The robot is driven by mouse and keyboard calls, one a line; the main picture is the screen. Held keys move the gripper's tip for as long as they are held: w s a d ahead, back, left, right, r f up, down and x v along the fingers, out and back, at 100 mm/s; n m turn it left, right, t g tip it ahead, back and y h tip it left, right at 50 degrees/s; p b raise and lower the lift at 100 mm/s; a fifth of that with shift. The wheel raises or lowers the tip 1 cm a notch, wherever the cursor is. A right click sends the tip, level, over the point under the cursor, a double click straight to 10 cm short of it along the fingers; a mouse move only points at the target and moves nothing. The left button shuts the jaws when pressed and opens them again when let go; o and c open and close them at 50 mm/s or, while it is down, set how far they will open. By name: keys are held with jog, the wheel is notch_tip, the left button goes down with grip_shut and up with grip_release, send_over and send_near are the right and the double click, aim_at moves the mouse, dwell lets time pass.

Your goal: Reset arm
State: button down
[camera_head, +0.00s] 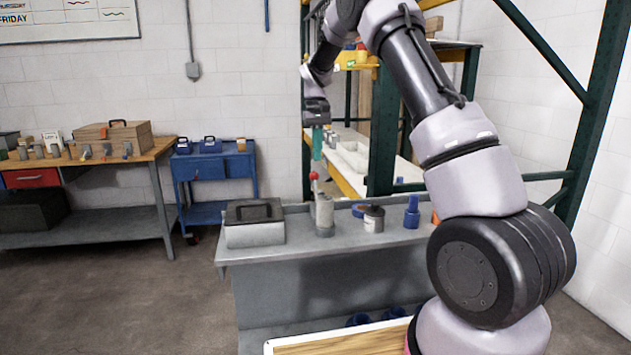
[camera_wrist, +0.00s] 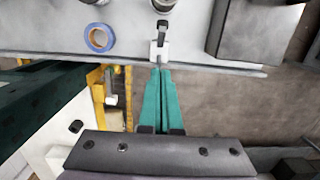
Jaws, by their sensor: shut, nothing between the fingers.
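My gripper (camera_head: 317,157) hangs pointing down above the grey workbench (camera_head: 300,265), near its back edge. Its two teal fingers are together and empty; they also show shut in the wrist view (camera_wrist: 160,72). My arm reaches up and over from the right of the head view. A grey holder with a red ball-topped part (camera_head: 324,213) stands on the bench below the fingertips, apart from them as far as I can tell.
The bench also holds a grey toolbox (camera_head: 254,224), a dark-topped jar (camera_head: 373,219), a blue bottle (camera_head: 411,213) and a blue tape roll (camera_wrist: 100,37). A green-posted rack (camera_head: 383,130) stands behind. A blue cart (camera_head: 213,170) and wooden-topped table (camera_head: 150,152) stand left. Floor between is clear.

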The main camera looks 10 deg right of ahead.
jog(key=s+d+r+m+t+y, duration=0.2)
jog(key=s+d+r+t, duration=0.2)
jog(key=s+r, duration=1.1)
jog(key=s+d+m+t, duration=0.1)
jog(key=s+t, duration=0.3)
jog(key=s, duration=1.8)
jog(key=shift+d+r+m, duration=0.4)
jog(key=shift+r+m, duration=0.05)
jog(key=shift+m, duration=0.15)
